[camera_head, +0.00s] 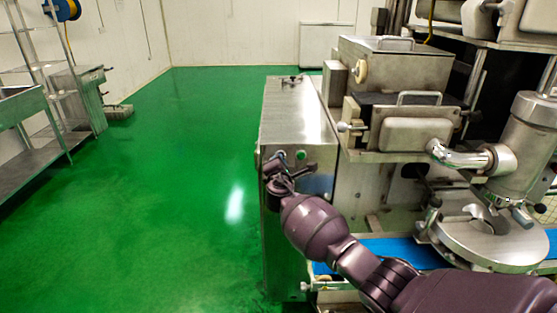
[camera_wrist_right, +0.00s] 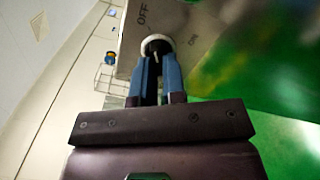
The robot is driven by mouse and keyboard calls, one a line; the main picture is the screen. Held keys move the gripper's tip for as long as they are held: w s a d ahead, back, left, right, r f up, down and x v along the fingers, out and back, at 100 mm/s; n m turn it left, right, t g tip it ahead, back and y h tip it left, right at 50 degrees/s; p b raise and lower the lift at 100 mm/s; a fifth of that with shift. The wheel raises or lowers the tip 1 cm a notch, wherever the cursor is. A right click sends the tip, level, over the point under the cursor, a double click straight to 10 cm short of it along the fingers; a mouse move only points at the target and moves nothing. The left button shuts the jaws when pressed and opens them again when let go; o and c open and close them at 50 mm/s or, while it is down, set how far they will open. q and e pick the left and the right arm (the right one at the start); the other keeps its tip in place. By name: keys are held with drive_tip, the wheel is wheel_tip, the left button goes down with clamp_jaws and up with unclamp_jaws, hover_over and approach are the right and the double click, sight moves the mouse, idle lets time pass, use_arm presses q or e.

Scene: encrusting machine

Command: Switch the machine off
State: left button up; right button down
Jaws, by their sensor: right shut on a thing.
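The machine (camera_head: 300,110) is a metal cabinet with hoppers and a conveyor, right of centre in the head view. In the right wrist view, a round pale switch knob (camera_wrist_right: 157,41) sits on its panel, with the printed words OFF and ON beside it. My right gripper (camera_wrist_right: 158,60) has its two blue fingers shut on this knob, one on each side. In the head view, my right gripper (camera_head: 276,172) is at the cabinet's front face and hides the knob. The knob's pointing direction is unclear. My left gripper is out of view.
A green button (camera_head: 301,155) is on the same front panel, right of my gripper. A blue conveyor belt (camera_head: 405,250) and a round metal head (camera_head: 490,235) lie to the right. Metal shelving (camera_head: 45,95) stands far left. The green floor between is clear.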

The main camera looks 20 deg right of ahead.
drive_tip(key=shift+f+n, duration=0.1)
drive_tip(key=shift+n, duration=0.7)
drive_tip(key=c, duration=1.2)
unclamp_jaws()
drive_tip(key=shift+s+p, duration=0.1)
drive_tip(key=shift+p, duration=0.2)
drive_tip(key=v, duration=1)
drive_tip(key=shift+s+p, duration=0.3)
drive_tip(key=shift+p, duration=0.1)
drive_tip(key=shift+a, duration=0.1)
